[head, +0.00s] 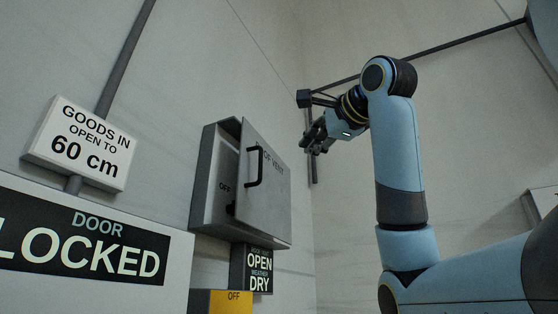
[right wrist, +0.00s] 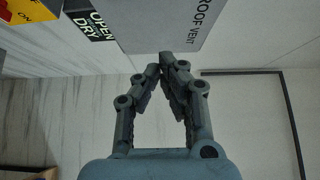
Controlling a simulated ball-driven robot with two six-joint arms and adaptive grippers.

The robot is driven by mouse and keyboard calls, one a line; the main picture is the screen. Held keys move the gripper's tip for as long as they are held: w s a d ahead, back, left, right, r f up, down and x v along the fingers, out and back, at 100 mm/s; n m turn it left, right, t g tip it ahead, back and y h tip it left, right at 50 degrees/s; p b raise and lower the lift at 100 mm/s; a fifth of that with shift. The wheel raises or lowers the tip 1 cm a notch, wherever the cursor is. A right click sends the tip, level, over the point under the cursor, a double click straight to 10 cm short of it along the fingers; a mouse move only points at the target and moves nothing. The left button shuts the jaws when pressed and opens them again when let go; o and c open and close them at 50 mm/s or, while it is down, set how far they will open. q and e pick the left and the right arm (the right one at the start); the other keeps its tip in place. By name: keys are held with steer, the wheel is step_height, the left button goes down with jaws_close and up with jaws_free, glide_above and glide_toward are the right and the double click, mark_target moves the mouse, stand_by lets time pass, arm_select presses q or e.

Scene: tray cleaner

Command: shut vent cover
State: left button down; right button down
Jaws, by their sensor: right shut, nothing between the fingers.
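The vent cover (head: 275,195) is a grey metal door with a black bar handle (head: 256,167) and partly hidden vent lettering. It stands ajar on its wall box (head: 210,170), with a gap along its left side showing an OFF label and a dark part inside. In the right wrist view the cover (right wrist: 160,22) reads ROOF VENT, and its edge lies just past my fingertips. I cannot tell whether they touch it. My right gripper (head: 310,143) is shut and empty, to the right of the cover. It also shows in the right wrist view (right wrist: 169,62). My left gripper is out of view.
An OPEN / DRY sign (head: 258,270) and a yellow panel marked OFF (head: 232,302) sit below the box. A DOOR LOCKED sign (head: 85,240) and a GOODS IN sign (head: 80,143) are at left. A dark rail (head: 450,42) runs along the wall behind my right arm.

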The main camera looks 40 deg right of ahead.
steer(key=w+p, duration=0.7)
steer(key=w, duration=0.4)
steer(key=shift+w, duration=0.4)
steer(key=shift+d+f, duration=0.1)
